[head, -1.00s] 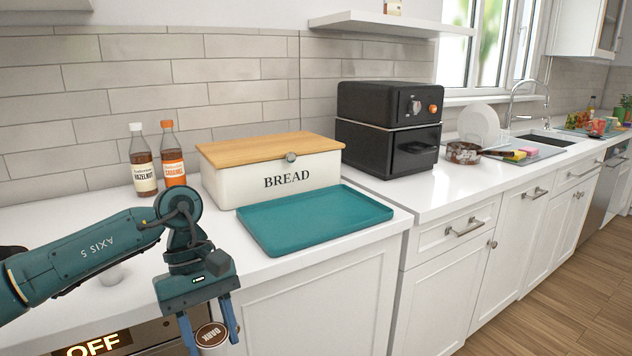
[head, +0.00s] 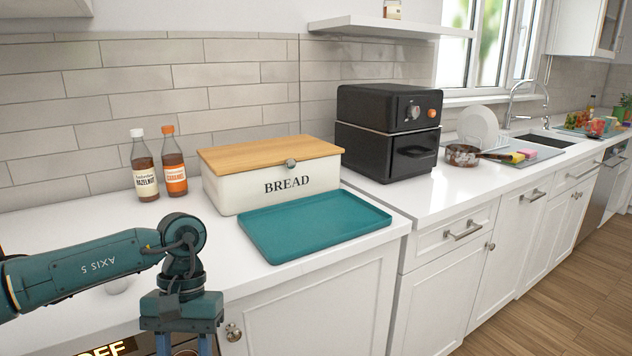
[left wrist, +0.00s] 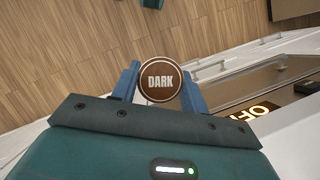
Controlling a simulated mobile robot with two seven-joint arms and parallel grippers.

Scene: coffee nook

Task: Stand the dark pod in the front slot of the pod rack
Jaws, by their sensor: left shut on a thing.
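The dark pod (left wrist: 160,80) has a round brown lid reading "DARK" with a pale rim. It sits between the two blue fingers of my left gripper (left wrist: 159,88) in the left wrist view, and the fingers are shut on it. In the head view my left gripper (head: 185,348) points down at the bottom edge, in front of the counter. Only the top of the pod shows there, cut off by the picture edge. The pod rack is not seen in either view. My right gripper is not in view.
A teal tray (head: 312,226) lies near the counter edge, before the bread box (head: 275,183). Two syrup bottles (head: 160,165) stand left of the box. A black oven (head: 388,132) stands further right.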

